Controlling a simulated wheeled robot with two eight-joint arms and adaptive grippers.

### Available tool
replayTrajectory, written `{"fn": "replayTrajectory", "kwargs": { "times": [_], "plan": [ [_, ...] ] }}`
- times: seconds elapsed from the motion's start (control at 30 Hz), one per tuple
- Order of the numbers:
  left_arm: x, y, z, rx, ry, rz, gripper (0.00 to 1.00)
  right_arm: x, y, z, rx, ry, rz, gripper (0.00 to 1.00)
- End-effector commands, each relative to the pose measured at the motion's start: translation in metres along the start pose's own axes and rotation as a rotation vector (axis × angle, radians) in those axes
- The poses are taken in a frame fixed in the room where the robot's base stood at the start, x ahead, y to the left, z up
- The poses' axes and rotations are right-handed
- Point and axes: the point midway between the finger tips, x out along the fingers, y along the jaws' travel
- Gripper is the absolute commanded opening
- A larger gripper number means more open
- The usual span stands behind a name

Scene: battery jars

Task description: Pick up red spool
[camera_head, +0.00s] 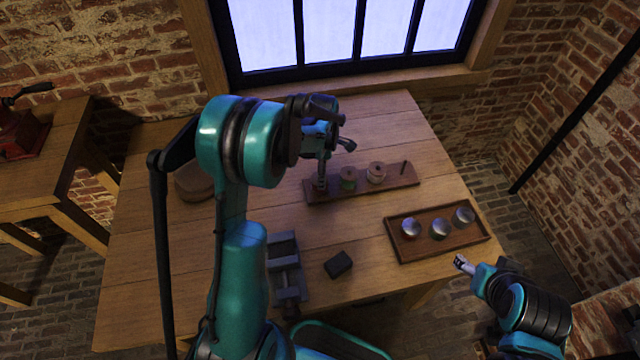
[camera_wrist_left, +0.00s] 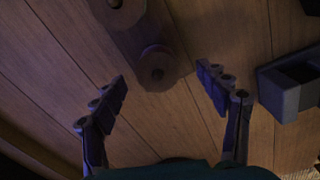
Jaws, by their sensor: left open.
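A tray (camera_head: 398,250) with three silver-topped jars lies at the right. A grey vise-like block (camera_head: 285,268) and a small dark block (camera_head: 338,264) are nearer the front. A round wooden item (camera_head: 192,184) stands at the left. The table's left front is clear.

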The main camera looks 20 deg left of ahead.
Motion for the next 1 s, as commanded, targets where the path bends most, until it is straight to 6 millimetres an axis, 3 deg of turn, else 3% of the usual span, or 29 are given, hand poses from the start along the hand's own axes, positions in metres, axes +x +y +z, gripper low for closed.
{"fn": "replayTrajectory", "kwargs": {
  "times": [0.33,0.6,0.83,1.0],
  "plan": [
    [0.048,0.005,-0.003,0.003,0.0,0.001,0.74,0.021,0.0,0.015,0.0,0.0,0.0,0.62],
    [0.051,0.005,-0.003,0.003,0.0,0.001,0.74,0.02,0.0,0.014,0.0,0.0,0.0,0.62],
    [0.05,0.005,-0.003,0.003,0.0,0.002,0.16,0.02,0.0,0.014,0.0,0.0,0.0,0.62],
    [0.05,0.005,-0.003,0.003,0.0,0.001,0.16,0.02,0.0,0.014,0.0,0.0,0.0,0.62]
  ]
}}
